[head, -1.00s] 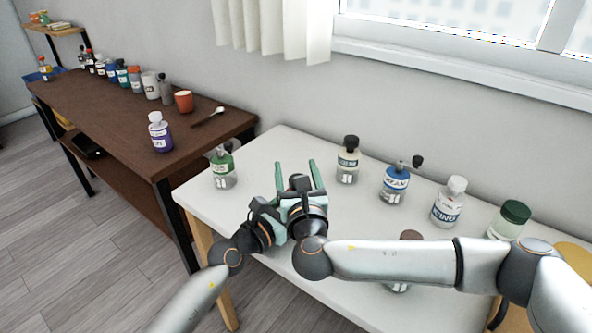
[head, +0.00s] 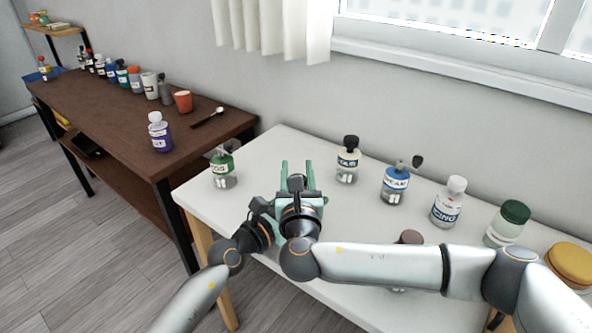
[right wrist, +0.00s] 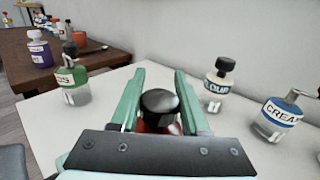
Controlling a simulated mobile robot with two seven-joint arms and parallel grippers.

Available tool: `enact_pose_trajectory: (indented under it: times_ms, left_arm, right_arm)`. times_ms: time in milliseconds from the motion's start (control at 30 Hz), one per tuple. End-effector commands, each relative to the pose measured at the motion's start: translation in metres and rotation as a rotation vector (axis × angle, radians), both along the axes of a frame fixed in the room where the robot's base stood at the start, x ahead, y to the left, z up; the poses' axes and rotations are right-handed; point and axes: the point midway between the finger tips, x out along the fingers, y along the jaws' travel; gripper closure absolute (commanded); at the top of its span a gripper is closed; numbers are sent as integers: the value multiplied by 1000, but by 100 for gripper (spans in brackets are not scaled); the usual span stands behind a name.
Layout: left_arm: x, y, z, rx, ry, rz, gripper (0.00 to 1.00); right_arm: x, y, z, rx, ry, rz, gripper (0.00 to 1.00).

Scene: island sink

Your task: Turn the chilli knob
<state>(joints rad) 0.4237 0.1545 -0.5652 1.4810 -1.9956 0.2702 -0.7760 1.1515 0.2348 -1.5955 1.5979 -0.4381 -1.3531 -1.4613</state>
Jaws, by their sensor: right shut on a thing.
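A bottle with a round black knob (right wrist: 160,103) and a reddish body stands between the green fingers in the right wrist view; its label is hidden, so I cannot read whether it says chilli. My right gripper (head: 298,170) is over the white table, its fingers on either side of this knob and shut on it. It also shows in the right wrist view (right wrist: 160,88). My left gripper (head: 263,210) is close beside it on the left, dark and partly covered; its jaws cannot be made out.
A brown table (head: 120,110) with several bottles is at left.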

Motion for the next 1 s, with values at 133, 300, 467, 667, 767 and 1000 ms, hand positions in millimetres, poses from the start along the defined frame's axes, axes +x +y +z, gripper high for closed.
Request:
enact_pose_trajectory:
  times_ms: [133,300,467,667,767,1000]
  left_arm:
    - [0,0,0,-1,1,0,91]
    - [0,0,0,-1,1,0,91]
    - [0,0,0,-1,1,0,91]
    - [0,0,0,-1,1,0,91]
    - [0,0,0,-1,1,0,91]
    - [0,0,0,0,0,0,91]
  right_arm:
    - [0,-1,0,0,1,-27,100]
    - [0,-1,0,0,1,-26,100]
    - [0,-1,0,0,2,-25,39]
    - [0,-1,0,0,1,-25,24]
    - [0,-1,0,0,1,-25,24]
    - [-11,-1,-1,0,3,-22,24]
